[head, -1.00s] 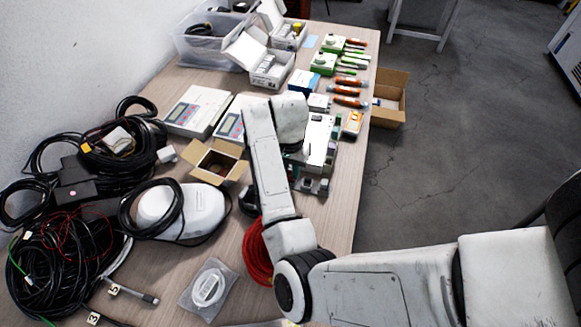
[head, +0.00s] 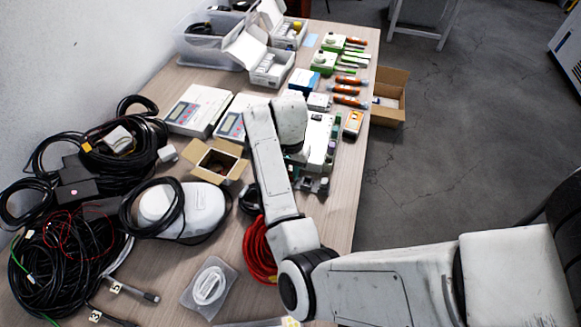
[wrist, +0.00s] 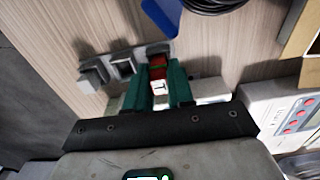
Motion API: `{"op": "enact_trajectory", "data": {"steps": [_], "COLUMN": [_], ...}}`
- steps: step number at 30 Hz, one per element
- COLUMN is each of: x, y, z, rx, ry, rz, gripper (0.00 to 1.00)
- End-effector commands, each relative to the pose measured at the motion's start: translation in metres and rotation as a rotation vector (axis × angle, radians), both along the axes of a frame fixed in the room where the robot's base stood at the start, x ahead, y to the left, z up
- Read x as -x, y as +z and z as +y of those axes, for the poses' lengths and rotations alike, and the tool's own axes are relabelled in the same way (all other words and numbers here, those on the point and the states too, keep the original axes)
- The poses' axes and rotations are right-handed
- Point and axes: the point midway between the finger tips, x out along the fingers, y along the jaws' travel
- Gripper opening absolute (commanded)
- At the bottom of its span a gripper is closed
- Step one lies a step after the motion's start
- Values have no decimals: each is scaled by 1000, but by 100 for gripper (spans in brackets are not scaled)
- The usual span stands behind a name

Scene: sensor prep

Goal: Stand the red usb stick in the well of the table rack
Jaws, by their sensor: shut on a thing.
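My gripper (wrist: 164,88) shows in the wrist view with two green fingers. It is shut on the red usb stick (wrist: 157,71), whose red body shows between and just beyond the fingertips, with a white part nearer the camera. The grey table rack (wrist: 122,65) lies beyond the fingers, a row of square wells running to the left. The stick is at the right end of this row; whether it is inside a well or above it, I cannot tell. In the head view my arm hides the gripper and the stick; grey rack parts (head: 312,185) show beside the arm.
In the wrist view, a blue object (wrist: 161,18) and a black cable coil (wrist: 215,4) lie beyond the rack. A white meter (wrist: 285,115) is at right. In the head view, an open cardboard box (head: 217,163) and red cable (head: 257,250) lie left of my arm.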

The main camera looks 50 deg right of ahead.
Motion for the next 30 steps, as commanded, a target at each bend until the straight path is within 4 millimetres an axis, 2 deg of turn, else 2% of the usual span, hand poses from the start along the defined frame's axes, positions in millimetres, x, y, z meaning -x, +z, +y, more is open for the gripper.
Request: {"op": "enact_trajectory", "data": {"steps": [25, 26, 30], "x": [0, 0, 0], "y": [-3, -3, -3], "z": [0, 0, 0], "rx": [-1, -1, -1], "ry": [0, 0, 0], "rz": [-1, -1, -1], "gripper": [0, 23, 37]}}
